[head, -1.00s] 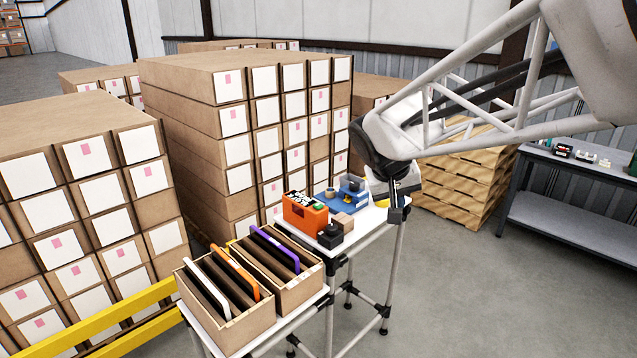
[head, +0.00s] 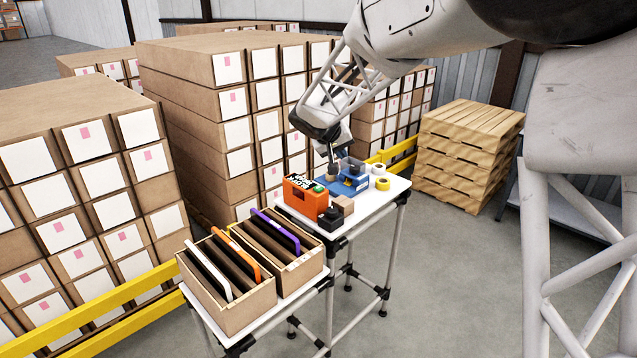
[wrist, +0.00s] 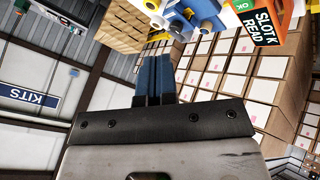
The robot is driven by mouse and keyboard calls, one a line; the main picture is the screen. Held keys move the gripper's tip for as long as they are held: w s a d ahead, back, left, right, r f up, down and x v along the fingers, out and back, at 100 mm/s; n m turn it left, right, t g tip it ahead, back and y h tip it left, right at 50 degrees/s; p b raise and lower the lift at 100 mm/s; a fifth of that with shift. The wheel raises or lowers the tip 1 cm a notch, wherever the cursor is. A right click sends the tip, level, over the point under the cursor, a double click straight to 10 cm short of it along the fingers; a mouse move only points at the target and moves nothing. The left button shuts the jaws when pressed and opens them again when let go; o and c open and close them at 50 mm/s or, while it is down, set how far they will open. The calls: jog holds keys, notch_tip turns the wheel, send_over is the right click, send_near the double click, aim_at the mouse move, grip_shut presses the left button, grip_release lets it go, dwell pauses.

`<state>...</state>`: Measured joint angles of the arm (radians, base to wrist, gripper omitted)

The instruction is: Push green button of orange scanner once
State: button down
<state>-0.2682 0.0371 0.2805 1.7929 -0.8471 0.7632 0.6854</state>
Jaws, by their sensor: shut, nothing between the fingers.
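The orange scanner (head: 303,197) stands on the white table (head: 384,199), with a black and white label on top. Its green button (head: 319,188) shows at the top right of the scanner. My gripper (head: 332,171) is above the table, behind and slightly right of the scanner, apart from the button as far as I can tell. Its blue fingers (wrist: 154,75) are shut and empty.
Wooden crates (head: 250,293) with upright panels stand in front. Stacked cartons (head: 190,110) rise behind.

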jog(key=t, duration=0.1)
send_over(317, 187)
notch_tip(317, 187, down, 4)
jog(key=shift+s+a+n, duration=0.1)
jog(key=shift+n, duration=0.3)
jog(key=shift+f, duration=0.1)
jog(key=shift+f, duration=4.35)
jog(key=shift+f, duration=0.9)
jog(key=shift+r, duration=0.9)
jog(key=shift+r, duration=0.15)
